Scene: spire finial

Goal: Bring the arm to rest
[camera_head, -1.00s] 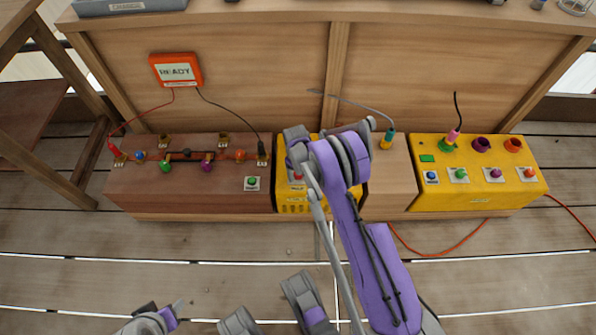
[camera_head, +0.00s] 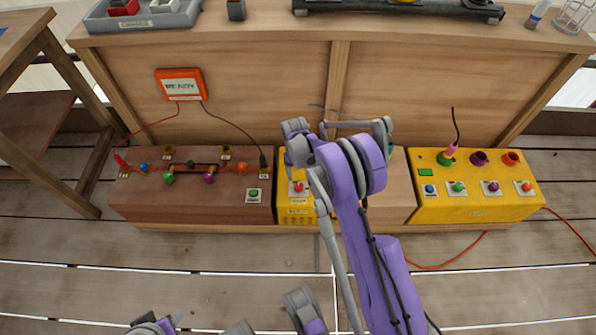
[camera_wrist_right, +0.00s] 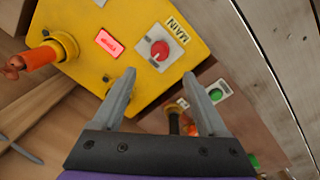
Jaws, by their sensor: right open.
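My right arm in purple and grey reaches over the middle yellow box (camera_head: 292,212). Its gripper (camera_head: 299,155) is partly hidden by my own wrist in the head view. In the right wrist view the two grey fingers of this gripper (camera_wrist_right: 160,73) stand apart with nothing held between them. Beyond the fingertips is a red knob (camera_wrist_right: 159,50) on a white plate labelled MAIN. It also shows in the head view (camera_head: 298,187). The fingers appear apart from it. Parts of my other arm show at the bottom edge of the head view, but no left fingers can be made out.
A lit red indicator (camera_wrist_right: 109,42) and an orange plug (camera_wrist_right: 40,57) are on the yellow box. A brown box (camera_head: 150,205) stands left, another yellow box (camera_head: 455,207) right. An orange READY display (camera_head: 180,84) hangs behind. The plank floor (camera_head: 230,285) in front is mostly clear.

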